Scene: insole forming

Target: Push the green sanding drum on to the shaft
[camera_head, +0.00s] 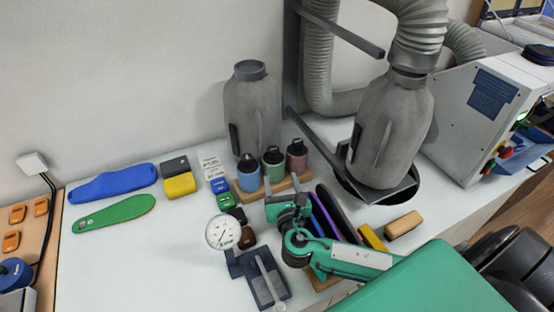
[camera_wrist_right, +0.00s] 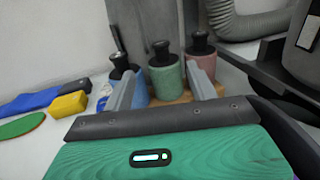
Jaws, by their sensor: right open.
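The green sanding drum (camera_head: 273,170) stands upright in the middle of a wooden stand (camera_head: 254,197), between a blue drum (camera_head: 249,177) and a dull red drum (camera_head: 297,160). Each has a black knob on top. My right gripper (camera_head: 285,199) is in front of the stand in the head view, its jaws open and empty. In the right wrist view the green drum (camera_wrist_right: 166,83) shows upright beyond and between the two spread grey fingers (camera_wrist_right: 163,86), apparently not touching them. I cannot make out a bare shaft in either view. My left gripper is not in view.
A dial gauge (camera_head: 223,232) stands left of my gripper. Blue and green insoles (camera_head: 114,213) lie at left. A white machine (camera_head: 490,112) stands at right. The table's front left is clear.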

